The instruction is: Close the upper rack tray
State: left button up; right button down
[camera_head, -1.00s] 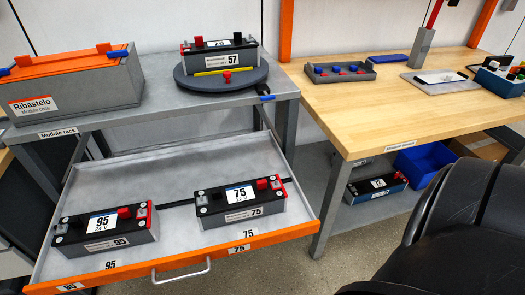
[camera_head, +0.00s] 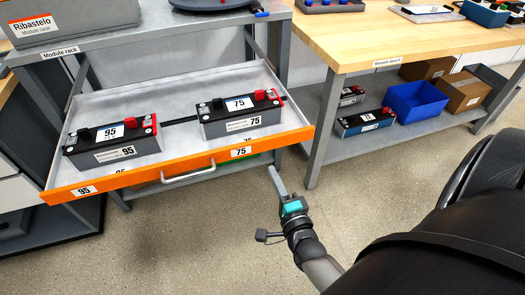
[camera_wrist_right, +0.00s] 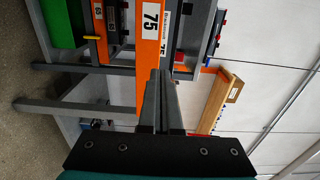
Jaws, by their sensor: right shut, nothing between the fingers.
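The upper rack tray (camera_head: 90,184) is pulled out of the module rack, its orange front edge facing me with a metal handle (camera_head: 188,173) at its middle. It holds a module marked 95 (camera_head: 113,142) on the left and a module marked 75 (camera_head: 241,114) on the right. My right gripper (camera_head: 275,181) is shut and empty, just in front of the tray's right front corner in the head view. In the right wrist view its fingers (camera_wrist_right: 160,75) point toward the orange front near the 75 label; I cannot tell whether they touch it. My left gripper is not in view.
The module rack top (camera_head: 130,38) is above and behind the tray and carries the Ribastelo module case (camera_head: 75,20). To the right stands a wooden bench (camera_head: 365,45) with a blue bin (camera_head: 417,103) on its lower shelf. Floor in front of the tray is clear.

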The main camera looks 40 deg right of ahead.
aim_at(258, 142)
jog(key=b+x, duration=0.2)
jog(key=x, duration=0.6)
jog(key=shift+f, duration=0.15)
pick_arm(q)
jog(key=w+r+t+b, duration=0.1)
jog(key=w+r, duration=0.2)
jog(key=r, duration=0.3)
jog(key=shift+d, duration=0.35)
pick_arm(e)
jog(key=shift+x, duration=0.9)
